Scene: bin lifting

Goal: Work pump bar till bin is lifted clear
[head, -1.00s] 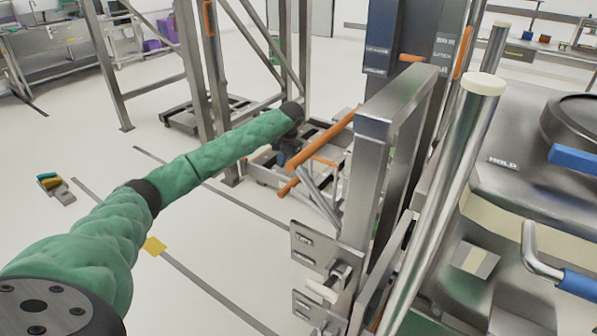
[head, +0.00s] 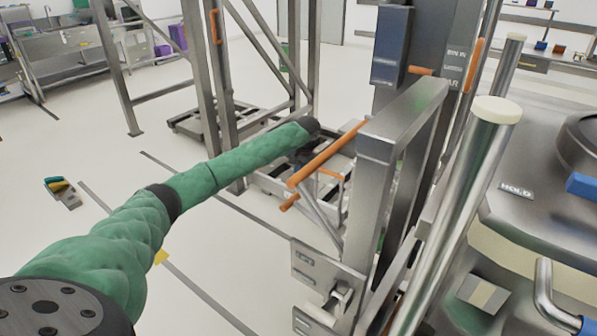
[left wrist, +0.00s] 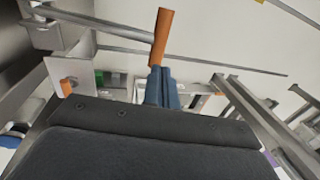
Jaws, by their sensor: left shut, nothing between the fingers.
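The pump bar (head: 328,152) looks like the long orange-gripped bar beside the steel column in the head view. An orange grip also shows in the left wrist view (left wrist: 161,37), sloping upward. My left arm, in a green sleeve, reaches behind the bar from the left. My left gripper (left wrist: 160,85) is shut and empty, its bluish fingers at the lower end of that orange grip. Whether they touch it cannot be told. In the head view the fingers are mostly hidden behind the bar. The bin cannot be made out for certain. My right gripper is not in view.
A steel frame (head: 375,175) and a capped post (head: 455,215) stand right of the bar. A steel machine labelled HOLD (head: 530,205) fills the right. Tall frame legs (head: 222,90) stand behind my arm. The floor at left is mostly clear.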

